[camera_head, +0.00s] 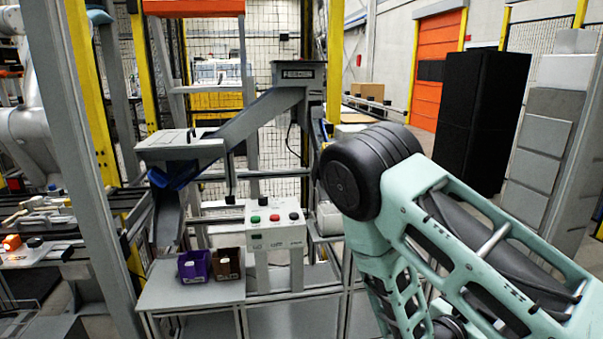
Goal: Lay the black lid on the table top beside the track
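I cannot pick out the black lid for sure in the head view. Low at the centre left is a grey table top (160,294), with a purple bin (194,267) and a dark brown bin (228,264) standing side by side on it. A dark rail track (122,198) runs in from the left edge, behind a grey post. My mint-green and black arm fills the right of the view. My gripper is not in view, so I cannot see whether it holds anything.
A control box (262,231) with coloured buttons stands right of the bins. A grey chute (250,118) slopes above the table. A grey post (75,150) stands at the left. A workbench (40,257) with small parts is at the far left. The table's front left is bare.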

